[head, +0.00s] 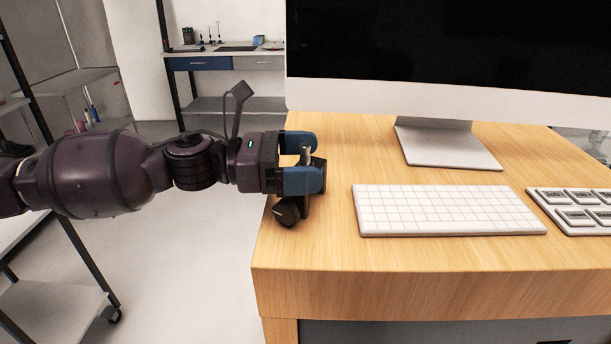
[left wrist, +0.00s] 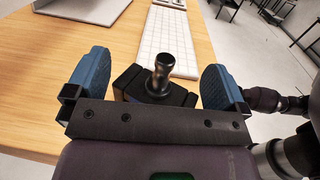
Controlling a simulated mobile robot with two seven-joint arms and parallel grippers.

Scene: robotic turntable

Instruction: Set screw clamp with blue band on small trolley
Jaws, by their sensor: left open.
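A dark screw clamp (head: 288,211) stands at the left edge of the wooden desk. It has a grey metal post on top and a black knob low on its near side. In the left wrist view the clamp's black body and metal post (left wrist: 162,72) stand between the spread fingers (left wrist: 156,68), with gaps on both sides. A wheeled rack (head: 60,300) with pale shelves, perhaps the trolley, is partly visible at the left. My right gripper is not shown.
The wooden desk (head: 335,282) carries a white keyboard (head: 445,210) right of the clamp, a large monitor (head: 450,90) behind, and a button panel (head: 575,208) at the right. Open floor (head: 200,270) lies left of the desk. A workbench (head: 225,60) stands far back.

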